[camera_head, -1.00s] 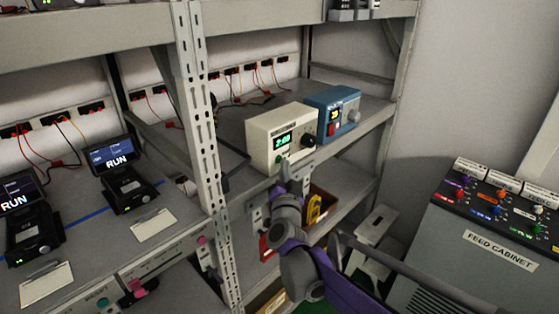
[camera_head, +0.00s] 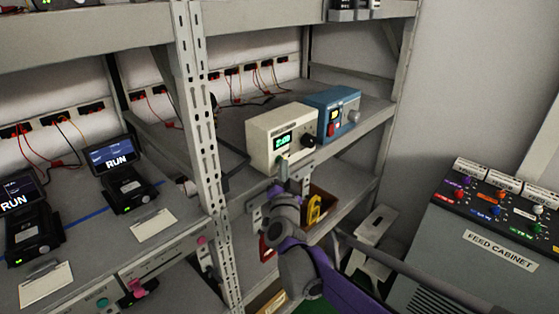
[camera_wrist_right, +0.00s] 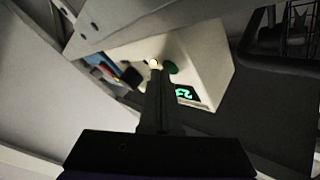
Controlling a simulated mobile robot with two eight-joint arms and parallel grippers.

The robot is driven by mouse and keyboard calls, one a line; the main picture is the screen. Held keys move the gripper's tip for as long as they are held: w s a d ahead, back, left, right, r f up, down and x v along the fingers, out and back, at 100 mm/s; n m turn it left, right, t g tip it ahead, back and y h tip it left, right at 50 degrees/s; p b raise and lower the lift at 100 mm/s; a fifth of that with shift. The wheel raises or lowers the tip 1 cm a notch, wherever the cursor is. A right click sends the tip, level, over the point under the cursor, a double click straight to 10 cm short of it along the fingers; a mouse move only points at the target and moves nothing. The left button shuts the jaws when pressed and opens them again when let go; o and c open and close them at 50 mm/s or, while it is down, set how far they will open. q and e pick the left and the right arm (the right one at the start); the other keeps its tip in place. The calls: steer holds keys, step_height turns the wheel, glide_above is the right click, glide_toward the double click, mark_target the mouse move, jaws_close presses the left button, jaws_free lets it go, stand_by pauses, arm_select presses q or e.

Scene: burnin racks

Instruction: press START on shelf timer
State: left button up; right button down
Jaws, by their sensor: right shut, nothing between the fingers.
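The shelf timer is a cream box (camera_head: 262,148) with a green lit display and a dark knob, standing on the rack's middle shelf. My right gripper (camera_head: 282,163) is shut and empty, its fingers pointing up at the lower front of the box, below the display. In the right wrist view the box (camera_wrist_right: 208,55) appears turned over, with the green display (camera_wrist_right: 186,93) and a round green button (camera_wrist_right: 172,68). The fingertips (camera_wrist_right: 155,68) are beside that button, near a small pale bright spot. I cannot tell whether they touch the panel. My left gripper is not in view.
A blue box (camera_head: 340,112) with a red switch stands right beside the timer. The shelf's front edge and a perforated upright (camera_head: 198,120) are close to my right arm. A bin with a yellow item (camera_head: 314,209) sits below. The feed cabinet (camera_head: 480,265) is at right.

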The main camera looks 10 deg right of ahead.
steer(key=shift+s+d, duration=0.45)
steer(key=shift+s, duration=0.15)
steer(key=s+d, duration=0.1)
steer(key=s, duration=0.1)
steer(key=s+d, duration=0.2)
stand_by(0.3)
stand_by(0.5)
steer(key=s+d+f+n+g, duration=0.1)
steer(key=s+f+n+g, duration=0.2)
steer(key=s+f, duration=0.3)
steer(key=s+d+f+n+g+y+p, duration=0.1)
steer(key=s+f+n+g, duration=0.2)
steer(key=s, duration=1.3)
steer(key=s+d+f+n+g+y+p, duration=0.1)
steer(key=s+f+n+g, duration=0.1)
steer(key=s+f+g, duration=0.6)
steer(key=s+f, duration=0.3)
steer(key=s, duration=0.1)
steer(key=shift+d+f+n, duration=0.25)
steer(key=shift+d+n, duration=0.1)
steer(key=shift+n, duration=0.05)
